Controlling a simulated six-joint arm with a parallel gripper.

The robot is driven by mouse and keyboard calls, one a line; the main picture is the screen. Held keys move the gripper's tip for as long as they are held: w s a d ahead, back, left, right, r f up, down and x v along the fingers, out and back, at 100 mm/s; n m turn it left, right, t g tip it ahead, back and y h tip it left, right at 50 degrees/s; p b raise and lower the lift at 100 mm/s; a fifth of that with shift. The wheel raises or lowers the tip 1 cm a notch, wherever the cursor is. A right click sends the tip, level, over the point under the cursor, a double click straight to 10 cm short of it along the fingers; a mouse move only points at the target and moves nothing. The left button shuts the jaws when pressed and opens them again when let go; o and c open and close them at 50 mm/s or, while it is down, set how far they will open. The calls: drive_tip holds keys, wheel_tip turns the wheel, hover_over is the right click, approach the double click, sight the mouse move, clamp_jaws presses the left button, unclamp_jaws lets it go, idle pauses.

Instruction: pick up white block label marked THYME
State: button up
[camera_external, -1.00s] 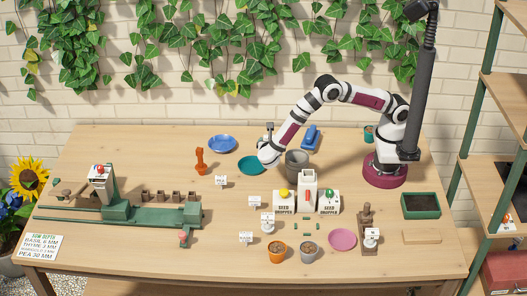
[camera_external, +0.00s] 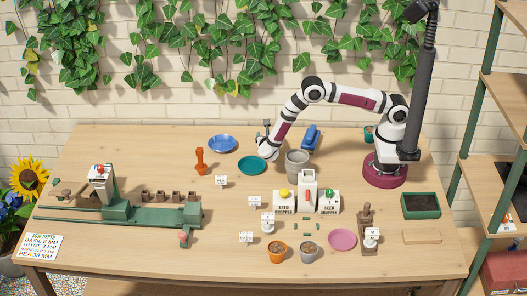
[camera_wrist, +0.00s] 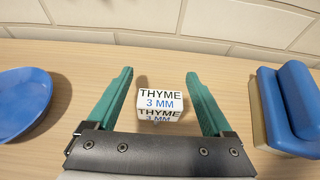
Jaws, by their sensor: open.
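The white block label marked THYME 3 MM (camera_wrist: 159,101) sits on the wooden table in the wrist view. It lies between the two green fingers of my gripper (camera_wrist: 160,78), which are open with a gap on either side of the block. In the external view my gripper (camera_external: 266,132) is at the back of the table, between the blue plate and the blue block-like object. I cannot make out the THYME block in that view.
The blue plate (camera_wrist: 22,103) is left of my gripper and the blue object (camera_wrist: 290,105) is right. A teal dish (camera_external: 251,166) and grey pot (camera_external: 297,162) stand nearer the front. The brick wall (camera_wrist: 180,25) rises close behind. Other white labels (camera_external: 221,181) stand farther forward.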

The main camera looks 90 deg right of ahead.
clamp_jaws()
idle(0.3)
